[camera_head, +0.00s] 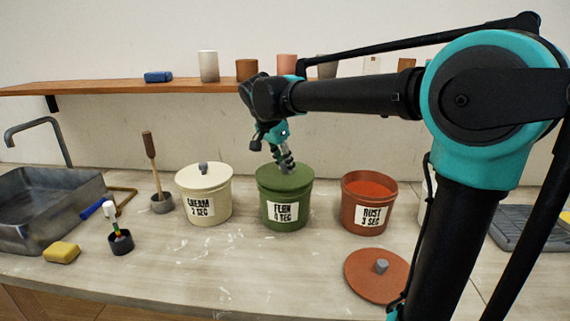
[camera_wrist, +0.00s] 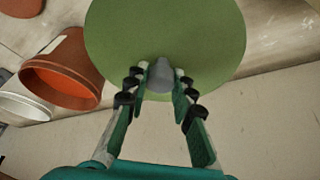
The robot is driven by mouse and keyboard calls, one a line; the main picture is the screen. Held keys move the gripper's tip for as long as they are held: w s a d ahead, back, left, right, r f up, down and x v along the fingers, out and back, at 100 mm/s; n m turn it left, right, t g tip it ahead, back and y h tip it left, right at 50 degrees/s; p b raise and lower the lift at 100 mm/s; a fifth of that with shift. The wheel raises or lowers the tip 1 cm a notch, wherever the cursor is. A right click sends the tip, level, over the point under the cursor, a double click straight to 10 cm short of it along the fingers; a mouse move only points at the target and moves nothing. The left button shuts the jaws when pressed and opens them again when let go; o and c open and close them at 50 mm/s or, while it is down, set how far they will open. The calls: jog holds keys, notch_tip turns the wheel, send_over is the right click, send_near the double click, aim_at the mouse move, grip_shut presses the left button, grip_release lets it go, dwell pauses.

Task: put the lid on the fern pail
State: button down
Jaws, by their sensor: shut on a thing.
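The fern pail (camera_head: 286,212) is green with a white label and stands upright in the middle of the counter. Its green lid (camera_head: 296,172) is at the pail's mouth, and the lid also fills the top of the wrist view (camera_wrist: 165,35). My gripper (camera_head: 285,163) is directly above the lid, pointing down. In the wrist view its fingers (camera_wrist: 160,80) are closed around the lid's grey knob (camera_wrist: 160,76). The lid looks level on the rim in the head view, but I cannot tell whether it is fully seated. The lid hides the inside of the pail.
The cream pail (camera_head: 206,205), lidded, stands left of the fern pail. The open rust pail (camera_head: 368,215) stands right, with its lid (camera_head: 372,280) lying in front. A sink (camera_head: 40,215) is at the left. A wooden shelf (camera_head: 120,87) with several cups runs behind.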

jog(key=shift+f, duration=0.75)
jog(key=c, duration=1.2)
grip_release()
